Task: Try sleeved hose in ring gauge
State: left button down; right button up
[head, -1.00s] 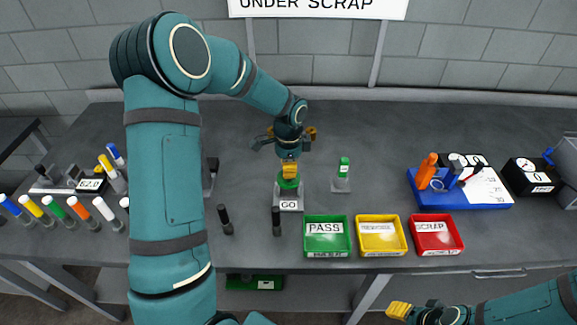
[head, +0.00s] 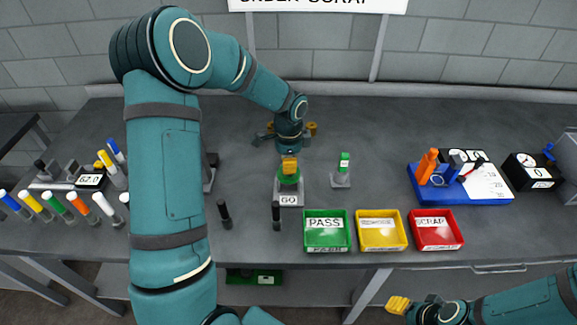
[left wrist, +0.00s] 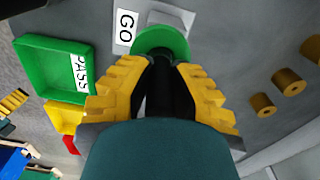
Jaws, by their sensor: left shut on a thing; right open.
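My left gripper (head: 290,163) is shut over the GO ring gauge, a grey stand (head: 289,201) with a green ring (head: 290,181). In the left wrist view its yellow fingers (left wrist: 160,75) close on a dark hose (left wrist: 158,92), with the green ring (left wrist: 172,40) just beyond the fingertips. The hose's far end meets the ring area; I cannot tell whether it is inside the ring. Its sleeve is not distinguishable. My right gripper (head: 398,304) is open and empty, low in front of the table.
Green PASS (head: 327,244), yellow (head: 380,244) and red SCRAP (head: 436,243) trays stand right of the gauge. A small green-topped stand (head: 342,178) is behind them. Two dark posts (head: 224,214) (head: 276,216) stand near the front edge.

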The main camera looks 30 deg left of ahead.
pick_arm(q)
jog(key=shift+r, duration=0.1)
jog(key=shift+r+p, duration=3.3)
jog(key=shift+r, duration=1.15)
